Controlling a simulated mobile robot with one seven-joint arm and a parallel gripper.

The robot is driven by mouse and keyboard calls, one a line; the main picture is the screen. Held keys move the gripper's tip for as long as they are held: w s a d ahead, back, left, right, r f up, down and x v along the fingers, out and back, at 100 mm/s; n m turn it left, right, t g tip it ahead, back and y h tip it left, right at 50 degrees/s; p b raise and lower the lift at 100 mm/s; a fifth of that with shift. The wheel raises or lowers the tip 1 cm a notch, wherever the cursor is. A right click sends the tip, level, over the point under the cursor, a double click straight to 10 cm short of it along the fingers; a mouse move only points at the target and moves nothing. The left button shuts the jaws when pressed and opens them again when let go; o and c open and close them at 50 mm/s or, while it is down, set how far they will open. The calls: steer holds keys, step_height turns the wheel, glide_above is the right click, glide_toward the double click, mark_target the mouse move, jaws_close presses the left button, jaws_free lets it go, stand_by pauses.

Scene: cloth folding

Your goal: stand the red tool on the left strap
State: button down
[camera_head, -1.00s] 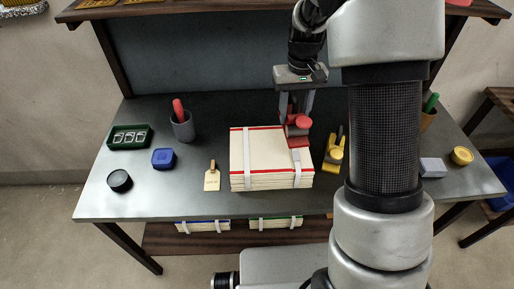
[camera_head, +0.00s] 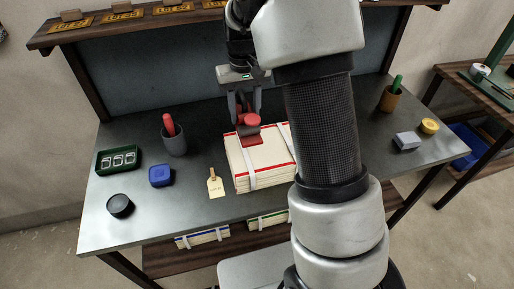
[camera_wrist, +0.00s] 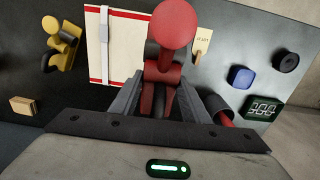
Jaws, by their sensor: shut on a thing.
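The red tool (camera_head: 250,130) has a round knob on top and a flat foot. My gripper (camera_head: 245,112) is shut on it, over the back left part of the cloth stack. The tool also fills the middle of the wrist view (camera_wrist: 170,40). The cream stack (camera_head: 268,157) has red edging and two pale straps. The left strap (camera_head: 248,170) runs down the front, in line with the tool; its back part is hidden by the tool. I cannot tell whether the foot touches it. The right strap shows in the wrist view (camera_wrist: 104,35).
A tag (camera_head: 215,185), blue block (camera_head: 160,175), black round tin (camera_head: 120,205), green tray (camera_head: 118,160) and grey cup (camera_head: 174,140) stand left of the stack. A yellow tool (camera_wrist: 60,45) stands beyond its right strap. My arm hides part of the table.

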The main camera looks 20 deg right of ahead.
steer(key=shift+a+r, duration=0.1)
steer(key=shift+a, duration=0.2)
steer(key=shift+f, duration=4.9)
steer(key=shift+f, duration=0.1)
steer(key=shift+f, duration=0.15)
steer(key=c, duration=1)
jaws_free()
